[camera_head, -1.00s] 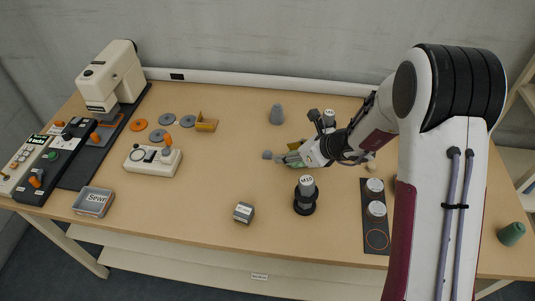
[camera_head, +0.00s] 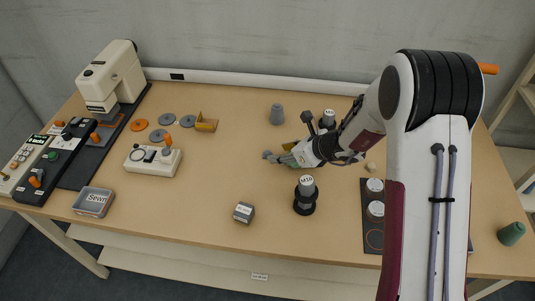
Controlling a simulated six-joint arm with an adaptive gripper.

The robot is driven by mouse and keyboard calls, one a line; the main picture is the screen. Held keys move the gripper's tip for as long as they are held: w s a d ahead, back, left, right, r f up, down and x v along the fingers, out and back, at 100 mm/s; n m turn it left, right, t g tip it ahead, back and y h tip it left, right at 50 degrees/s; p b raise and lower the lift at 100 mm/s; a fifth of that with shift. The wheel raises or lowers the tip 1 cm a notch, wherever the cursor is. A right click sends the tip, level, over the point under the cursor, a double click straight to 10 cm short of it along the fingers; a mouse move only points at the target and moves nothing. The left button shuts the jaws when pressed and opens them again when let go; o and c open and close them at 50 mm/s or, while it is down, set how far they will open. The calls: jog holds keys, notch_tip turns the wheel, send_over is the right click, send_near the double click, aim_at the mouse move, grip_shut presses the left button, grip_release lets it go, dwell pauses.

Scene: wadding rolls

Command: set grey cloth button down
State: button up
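My gripper (camera_head: 275,157) is low over the middle of the table, pointing left. A small grey piece (camera_head: 266,154) shows at its fingertips; it is too small to tell whether it is the cloth button, part of a finger, or gripped. Flat grey discs lie at the back left: one disc (camera_head: 168,119), a second (camera_head: 187,121) and a third (camera_head: 157,136). I cannot tell which grey thing is the named button. The gap between the fingers is not clear.
A grey cone (camera_head: 277,115) stands behind the gripper. A black spindle (camera_head: 305,197) with a labelled weight is in front of it, and a small labelled block (camera_head: 243,212) lies front left. The table between is clear.

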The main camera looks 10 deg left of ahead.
aim_at(268, 152)
jog(key=shift+a+r+x, duration=0.1)
jog(key=shift+x, duration=0.75)
jog(key=shift+a+r+x, duration=0.1)
jog(key=shift+x, duration=1.65)
jog(key=c, duration=0.9)
jog(key=shift+o, duration=0.2)
jog(key=shift+w+r, duration=0.1)
jog(key=shift+r, duration=0.1)
notch_tip(268, 152, up, 10)
jog(key=shift+f, duration=0.15)
